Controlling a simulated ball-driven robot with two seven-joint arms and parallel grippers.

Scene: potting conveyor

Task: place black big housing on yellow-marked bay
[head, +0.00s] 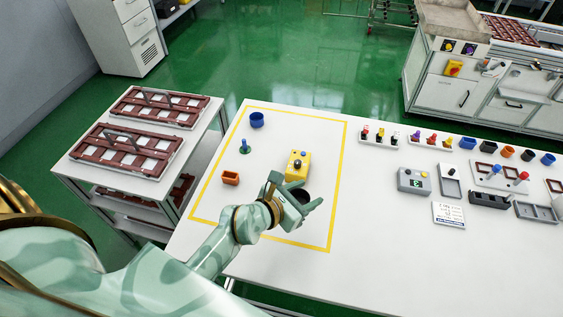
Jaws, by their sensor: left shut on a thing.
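My left gripper (307,204) reaches in over the yellow-marked bay (300,115), a yellow outline on the white table. It is shut on a dark round piece, the black big housing (302,195), partly hidden by the fingers. The housing appears inside the outline, toward its lower right part. I cannot tell whether it touches the table. My right gripper is not in view.
Several parts and trays line the table's right side. A rack (62,170) stands left.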

